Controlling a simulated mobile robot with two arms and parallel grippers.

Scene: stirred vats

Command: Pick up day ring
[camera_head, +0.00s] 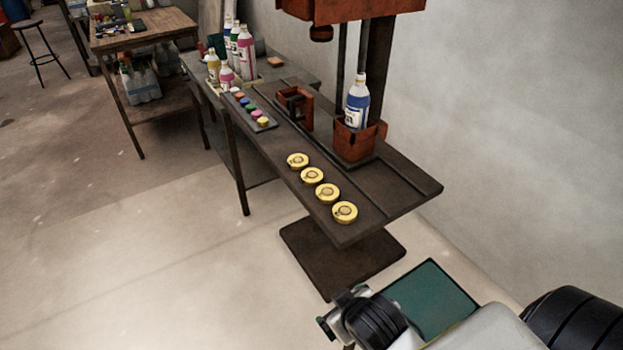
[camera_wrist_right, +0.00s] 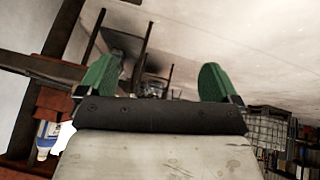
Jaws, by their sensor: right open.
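Several round yellow rings (camera_head: 327,192) lie in a row along the near end of a dark bench in the head view. They look alike, and I cannot tell which is the day ring. My right gripper (camera_head: 345,314) is low in the head view, in front of the bench end and apart from the rings. In the right wrist view the gripper (camera_wrist_right: 158,82) has its two green fingers wide apart with nothing between them. My left gripper is not in view.
On the dark bench (camera_head: 400,199) stand a red press with a blue-labelled bottle (camera_head: 357,101) in its red holder, a red bracket (camera_head: 295,107) and a strip of coloured pieces (camera_head: 250,111). More bottles (camera_head: 244,52) stand behind. Floor left of the bench is clear.

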